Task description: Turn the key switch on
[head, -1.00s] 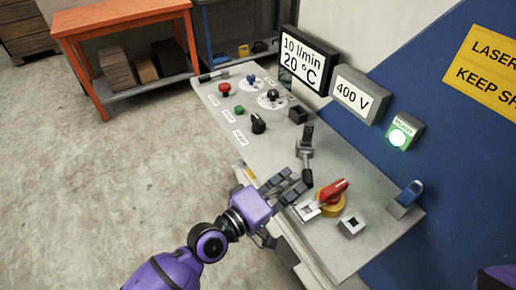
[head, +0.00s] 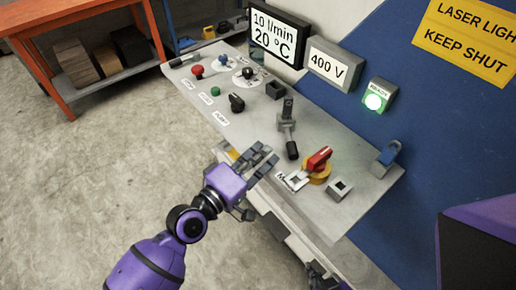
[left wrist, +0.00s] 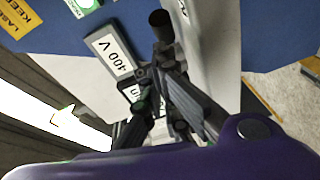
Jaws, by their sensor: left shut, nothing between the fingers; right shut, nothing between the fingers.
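A sloping grey control panel (head: 240,130) carries several controls. I cannot tell for certain which is the key switch. A red-handled rotary switch on a yellow base (head: 318,162) sits near its right end, with a small grey square box (head: 339,189) beside it. A black-handled lever (head: 291,149) stands to its left. A black knob (head: 237,103) is farther left. My left gripper (head: 268,156) is shut and empty at the panel's front edge, left of the lever. In the left wrist view its fingers (left wrist: 160,95) show. My right gripper (head: 322,278) is shut, partly cut off at the bottom.
Red (head: 197,71) and green (head: 216,91) buttons are on the panel's left. A blue padlock-like part (head: 387,157) is at the right end. A 400 V display (head: 332,65) and lit green indicator (head: 375,101) stand behind. The floor at left is clear.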

